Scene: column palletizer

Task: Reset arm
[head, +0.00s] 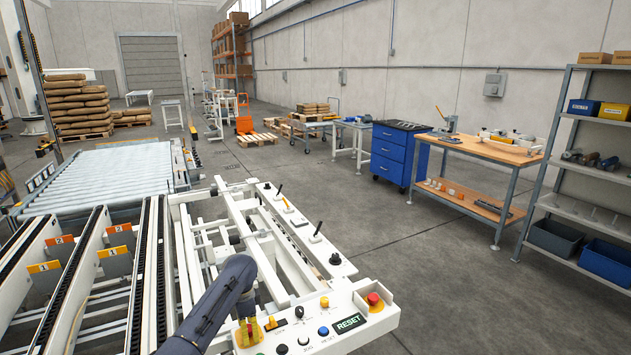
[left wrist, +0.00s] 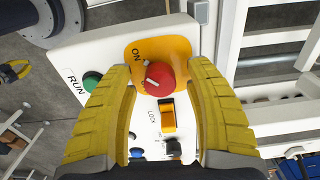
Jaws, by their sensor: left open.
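My left gripper (head: 247,332) is over the left end of the white control panel (head: 350,312). In the left wrist view my left gripper (left wrist: 160,75) is open, with its yellow fingers on both sides of a red knob (left wrist: 160,75) on an orange plate marked ON. I cannot tell whether they touch it. The panel also carries a green button (left wrist: 92,81) by the word RUN and an orange switch (left wrist: 168,115) by the word LOCK. The head view shows a RESET label (head: 348,323), a blue button (head: 323,331) and a red mushroom button (head: 373,299). My right gripper is not seen.
Small levers (head: 317,230) stand along the white frame behind the panel. A roller conveyor (head: 100,178) and dark chain tracks lie to the left. A blue drawer cabinet (head: 390,155) and a workbench (head: 480,147) stand back right. The floor between is clear.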

